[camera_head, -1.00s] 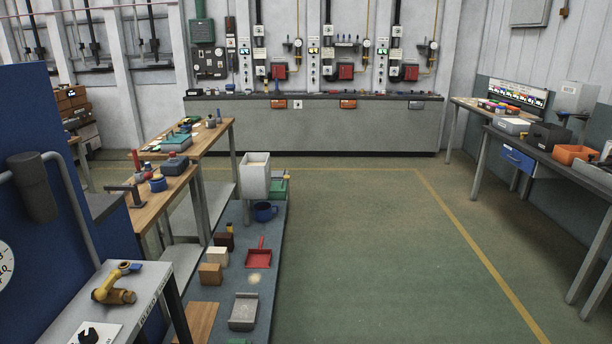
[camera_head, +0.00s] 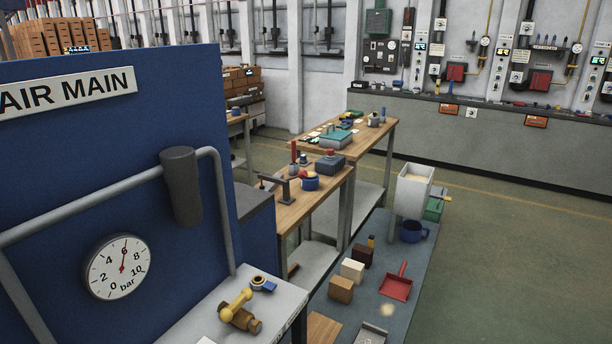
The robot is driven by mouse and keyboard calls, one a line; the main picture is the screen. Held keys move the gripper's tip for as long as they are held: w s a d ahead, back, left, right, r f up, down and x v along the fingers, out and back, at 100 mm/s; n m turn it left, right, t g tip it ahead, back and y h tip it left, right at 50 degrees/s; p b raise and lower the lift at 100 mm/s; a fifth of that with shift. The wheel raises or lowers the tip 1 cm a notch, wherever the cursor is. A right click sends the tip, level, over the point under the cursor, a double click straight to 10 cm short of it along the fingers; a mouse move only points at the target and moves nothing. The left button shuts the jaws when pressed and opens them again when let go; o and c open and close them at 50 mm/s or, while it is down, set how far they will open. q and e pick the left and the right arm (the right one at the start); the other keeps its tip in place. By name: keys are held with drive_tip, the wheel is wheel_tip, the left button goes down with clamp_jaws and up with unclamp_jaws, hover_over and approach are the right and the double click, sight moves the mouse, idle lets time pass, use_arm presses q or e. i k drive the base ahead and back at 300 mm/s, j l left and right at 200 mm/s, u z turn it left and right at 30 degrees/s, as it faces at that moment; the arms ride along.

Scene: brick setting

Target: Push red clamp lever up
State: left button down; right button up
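No part is clearly recognisable as the red clamp lever. On the nearer wooden bench (camera_head: 288,214) a small upright red piece (camera_head: 294,152) stands near the back left edge. A dark bracket-like fixture (camera_head: 276,184) stands at the bench's front left. A blue round pot (camera_head: 310,184) with some red by its top and a dark grey block (camera_head: 330,164) with a red top stand to its right. At this distance I cannot tell which red part belongs to a clamp. Neither of my grippers is in view.
A blue "AIR MAIN" panel (camera_head: 100,160) with a gauge (camera_head: 118,267) fills the left. A grey table (camera_head: 205,318) with a brass valve (camera_head: 240,314) is close in front. A blue mat (camera_head: 345,310) holds blocks and a red dustpan (camera_head: 396,285). Floor at right is clear.

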sight(303, 174)
drive_tip(key=i+l, duration=0.1)
drive_tip(key=l, duration=0.75)
drive_tip(key=i+l, duration=0.15)
drive_tip(key=l, duration=0.75)
drive_tip(key=i+l, duration=1.1)
drive_tip(key=i+j+z, duration=0.1)
drive_tip(key=i, duration=0.6)
